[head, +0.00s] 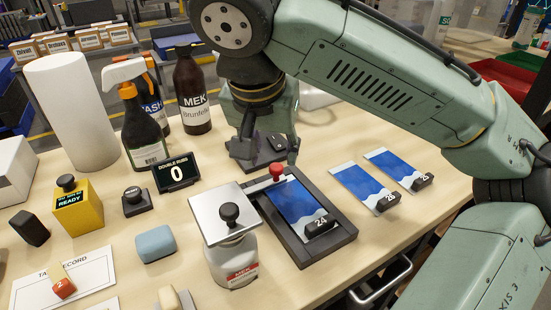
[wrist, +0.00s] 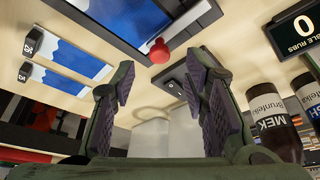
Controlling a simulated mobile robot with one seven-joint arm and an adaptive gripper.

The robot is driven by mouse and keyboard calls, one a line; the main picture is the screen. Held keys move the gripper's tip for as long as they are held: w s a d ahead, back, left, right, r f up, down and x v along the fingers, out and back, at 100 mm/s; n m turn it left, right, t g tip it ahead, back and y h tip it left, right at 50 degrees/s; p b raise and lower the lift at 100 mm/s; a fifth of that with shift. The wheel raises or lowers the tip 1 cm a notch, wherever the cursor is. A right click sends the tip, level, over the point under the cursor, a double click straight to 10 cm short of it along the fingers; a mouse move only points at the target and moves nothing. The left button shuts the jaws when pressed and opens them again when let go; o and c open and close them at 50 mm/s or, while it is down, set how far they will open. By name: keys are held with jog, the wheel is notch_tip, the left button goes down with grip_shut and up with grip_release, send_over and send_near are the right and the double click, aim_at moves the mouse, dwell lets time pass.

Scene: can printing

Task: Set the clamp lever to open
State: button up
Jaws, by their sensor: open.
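The clamp lever, a light bar with a red knob (head: 277,170), sits at the far end of the dark clamp frame (head: 340,235). A blue-and-white printed panel (head: 291,202) lies in the frame under a black block marked 24. My gripper (head: 267,152) is open and empty just beyond the knob, its fingers pointing down. In the wrist view the red knob (wrist: 158,50) shows ahead of the gap between the padded fingers (wrist: 164,76), apart from both. The lever's bar is mostly hidden in that view, and I cannot tell its setting.
A counter (head: 176,173) reading 0, a MEK bottle (head: 191,92) and spray bottles stand to the left. Two more panels (head: 360,187) lie to the right.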

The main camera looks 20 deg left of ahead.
aim_at(276, 167)
jog(key=shift+x, duration=2.3)
jog(key=shift+w, duration=0.1)
grip_shut()
